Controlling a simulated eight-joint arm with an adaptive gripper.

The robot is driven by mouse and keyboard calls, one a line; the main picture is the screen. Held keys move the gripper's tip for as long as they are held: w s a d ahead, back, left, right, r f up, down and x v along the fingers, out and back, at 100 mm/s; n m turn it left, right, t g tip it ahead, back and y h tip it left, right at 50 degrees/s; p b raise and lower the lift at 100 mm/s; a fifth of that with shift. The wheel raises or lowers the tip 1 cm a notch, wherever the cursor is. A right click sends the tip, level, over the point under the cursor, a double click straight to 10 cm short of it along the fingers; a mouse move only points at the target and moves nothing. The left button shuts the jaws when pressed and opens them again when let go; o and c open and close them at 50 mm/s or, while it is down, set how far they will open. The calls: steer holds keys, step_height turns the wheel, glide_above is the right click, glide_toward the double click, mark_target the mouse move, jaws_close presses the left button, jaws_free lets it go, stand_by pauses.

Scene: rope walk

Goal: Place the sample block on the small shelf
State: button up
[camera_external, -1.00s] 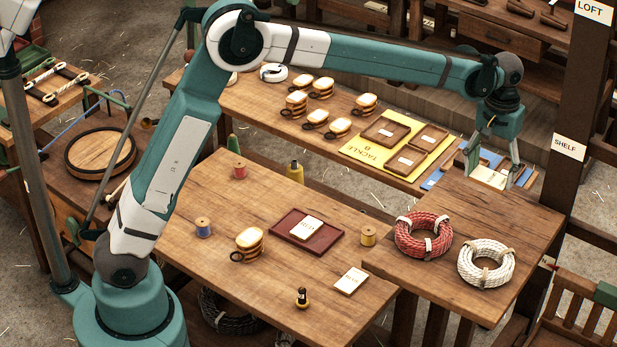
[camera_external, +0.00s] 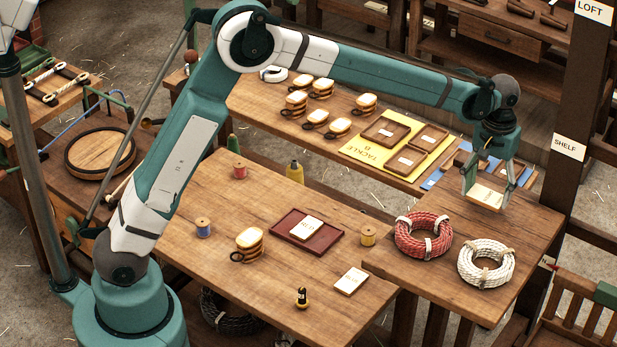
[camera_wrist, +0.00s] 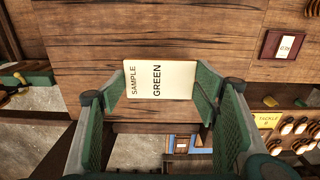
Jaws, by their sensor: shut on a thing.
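The sample block, a cream slab, is between the fingers of my gripper (camera_external: 487,191) near the back edge of the right-hand wooden surface (camera_external: 535,222). In the wrist view the sample block (camera_wrist: 160,80) reads "SAMPLE GREEN", and both green finger pads of my gripper (camera_wrist: 160,88) are shut on its sides. It lies roughly flat over the planks. I cannot tell whether its underside touches them. A "SHELF" label (camera_external: 569,147) is on the post behind this surface; no other small shelf is clearly identifiable.
A red rope coil (camera_external: 423,235) and a white rope coil (camera_external: 486,263) lie on the same surface, in front of the block. A maroon tray (camera_external: 283,242) with a "RED" block is on the table to the left. The post stands at the right.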

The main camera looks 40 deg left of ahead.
mark_target(487, 196)
steer(key=shift+f, duration=1.9)
steer(key=shift+f, duration=0.15)
steer(key=o, duration=0.9)
step_height(487, 196, up, 12)
steer(key=shift+r, duration=0.15)
